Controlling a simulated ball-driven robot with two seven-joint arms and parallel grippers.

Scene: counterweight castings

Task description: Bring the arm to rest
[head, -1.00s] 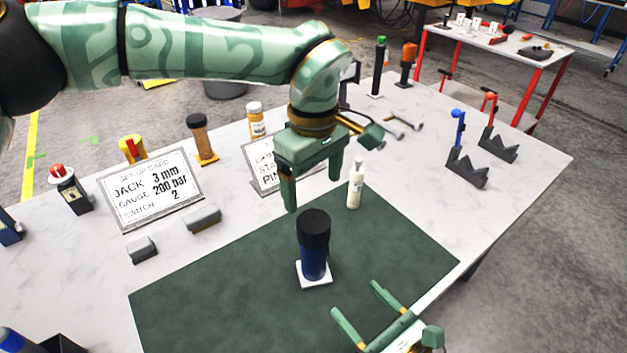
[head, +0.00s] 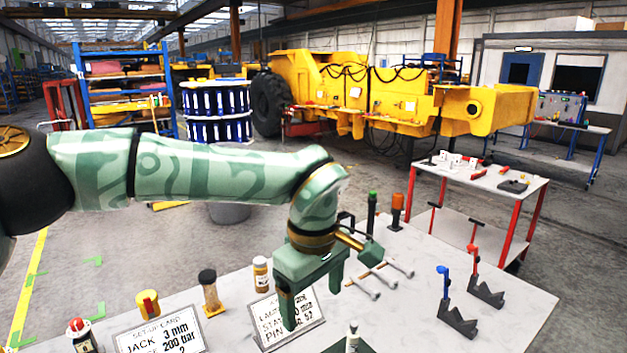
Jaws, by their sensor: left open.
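My left arm comes in from the left, stretched out over the table (head: 420,300). Its gripper (head: 313,300) points down with its two fingers apart, open and empty. It hangs in front of the tilted label card (head: 300,325), covering part of it. My right gripper is out of the picture.
A white bottle (head: 352,338) stands at the green mat's visible edge. A red-legged table (head: 480,178) and yellow truck (head: 390,90) are behind.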

